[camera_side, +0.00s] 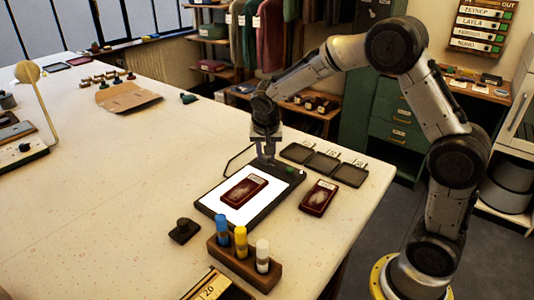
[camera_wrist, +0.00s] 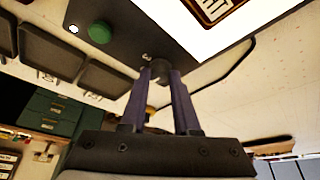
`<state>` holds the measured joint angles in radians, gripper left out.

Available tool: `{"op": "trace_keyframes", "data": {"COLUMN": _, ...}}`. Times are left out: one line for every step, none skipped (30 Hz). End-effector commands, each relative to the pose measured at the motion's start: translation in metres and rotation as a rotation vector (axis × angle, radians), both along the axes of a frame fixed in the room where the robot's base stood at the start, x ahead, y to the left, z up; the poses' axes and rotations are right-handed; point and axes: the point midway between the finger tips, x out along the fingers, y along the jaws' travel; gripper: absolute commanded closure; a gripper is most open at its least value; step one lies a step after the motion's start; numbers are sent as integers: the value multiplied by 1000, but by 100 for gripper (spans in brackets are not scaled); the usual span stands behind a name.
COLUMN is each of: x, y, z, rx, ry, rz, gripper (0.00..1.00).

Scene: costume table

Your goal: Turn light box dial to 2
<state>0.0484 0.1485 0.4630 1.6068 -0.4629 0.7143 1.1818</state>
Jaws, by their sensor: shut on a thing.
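The light box (camera_side: 225,211) lies on the table with its panel lit white and a dark frame; a dark red framed piece rests on the panel. In the wrist view its dark control strip (camera_wrist: 120,27) carries a green button (camera_wrist: 100,32) and a small white light. My gripper (camera_side: 266,158) points down at the far end of the box. In the wrist view my gripper (camera_wrist: 160,74) is shut on the small dark dial (camera_wrist: 160,66), one finger on each side. The dial's mark and numbers cannot be read; in the side view my gripper hides the dial.
Shallow dark trays (camera_side: 322,163) stand just right of my gripper. A second dark red piece (camera_side: 318,197) lies right of the box. A wooden holder (camera_side: 228,259) with blue, yellow and white tubes and a dark knobbed object (camera_side: 184,230) sit in front.

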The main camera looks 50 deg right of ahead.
Motion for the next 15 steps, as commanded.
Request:
{"op": "trace_keyframes", "data": {"x": 1, "y": 1, "z": 1, "rx": -1, "ry": -1, "rz": -40, "gripper": 100}}
{"op": "trace_keyframes", "data": {"x": 2, "y": 1, "z": 1, "rx": 0, "ry": -2, "rz": -66, "gripper": 100}}
{"op": "trace_keyframes", "data": {"x": 2, "y": 1, "z": 1, "rx": 0, "ry": -2, "rz": -100, "gripper": 100}}
{"op": "trace_keyframes", "data": {"x": 2, "y": 1, "z": 1, "rx": 0, "ry": -2, "rz": -124, "gripper": 100}}
{"op": "trace_keyframes", "data": {"x": 2, "y": 2, "z": 1, "rx": 1, "ry": -3, "rz": -148, "gripper": 100}}
{"op": "trace_keyframes", "data": {"x": 3, "y": 2, "z": 1, "rx": 1, "ry": -3, "rz": -177, "gripper": 100}}
{"op": "trace_keyframes", "data": {"x": 3, "y": 2, "z": 1, "rx": 1, "ry": -4, "rz": -199, "gripper": 100}}
{"op": "trace_keyframes", "data": {"x": 3, "y": 2, "z": 1, "rx": 1, "ry": -2, "rz": -218, "gripper": 100}}
{"op": "trace_keyframes", "data": {"x": 3, "y": 2, "z": 1, "rx": 2, "ry": -3, "rz": -243, "gripper": 100}}
{"op": "trace_keyframes", "data": {"x": 3, "y": 2, "z": 1, "rx": 2, "ry": -3, "rz": -262, "gripper": 100}}
{"op": "trace_keyframes", "data": {"x": 3, "y": 2, "z": 1, "rx": 2, "ry": -3, "rz": -277, "gripper": 100}}
{"op": "trace_keyframes", "data": {"x": 3, "y": 2, "z": 1, "rx": 3, "ry": -4, "rz": -298, "gripper": 100}}
{"op": "trace_keyframes", "data": {"x": 4, "y": 2, "z": 1, "rx": 2, "ry": -4, "rz": -311, "gripper": 100}}
{"op": "trace_keyframes", "data": {"x": 4, "y": 2, "z": 1, "rx": 3, "ry": -3, "rz": -324, "gripper": 100}}
{"op": "trace_keyframes", "data": {"x": 4, "y": 2, "z": 1, "rx": 3, "ry": -3, "rz": -339, "gripper": 100}}
